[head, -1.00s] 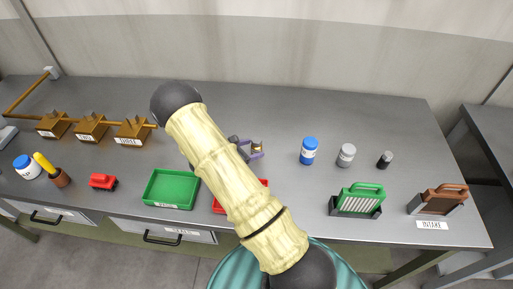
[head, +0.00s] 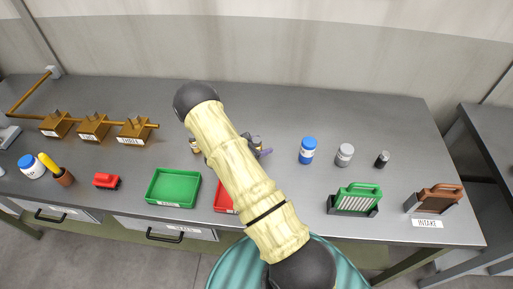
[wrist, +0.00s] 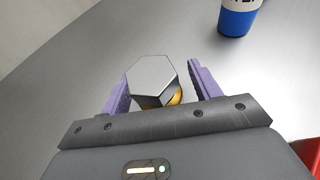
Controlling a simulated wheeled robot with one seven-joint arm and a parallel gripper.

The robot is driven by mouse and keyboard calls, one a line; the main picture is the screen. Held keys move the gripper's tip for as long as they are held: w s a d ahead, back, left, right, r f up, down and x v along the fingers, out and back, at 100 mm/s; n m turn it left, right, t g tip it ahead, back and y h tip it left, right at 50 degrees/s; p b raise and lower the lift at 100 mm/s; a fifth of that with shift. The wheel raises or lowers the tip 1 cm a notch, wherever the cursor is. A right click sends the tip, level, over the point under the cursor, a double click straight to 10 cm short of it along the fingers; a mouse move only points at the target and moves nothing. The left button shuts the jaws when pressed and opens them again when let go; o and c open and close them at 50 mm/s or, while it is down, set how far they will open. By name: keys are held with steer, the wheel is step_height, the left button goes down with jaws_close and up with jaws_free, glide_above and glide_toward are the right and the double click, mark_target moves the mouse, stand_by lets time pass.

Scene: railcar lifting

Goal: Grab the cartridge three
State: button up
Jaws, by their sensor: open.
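A small hexagonal metal piece with a grey top and a gold band (wrist: 152,76) stands between the two purple fingers of my gripper (wrist: 160,82) in the wrist view. Gaps show between it and the fingers, more clearly on the right. My gripper is open around it. In the head view my gripper (head: 262,152) shows only partly beside my arm, at a small dark piece (head: 257,142). Another small gold-banded piece (head: 195,146) stands left of my arm. No number is readable on either piece, so I cannot tell which is cartridge three.
Three labelled brown blocks (head: 134,133) stand along a pipe at left. A green tray (head: 172,204) and a partly hidden red tray (head: 222,197) lie in front. A blue bottle (head: 307,150), grey jar (head: 344,154) and black canister (head: 382,159) stand right.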

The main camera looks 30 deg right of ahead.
steer(key=shift+c, duration=0.2)
steer(key=c, duration=1.3)
steer(key=shift+o, duration=0.2)
steer(key=shift+r, duration=0.1)
step_height(320, 180, up, 10)
steer(key=b, duration=0.2)
steer(key=shift+b, duration=0.3)
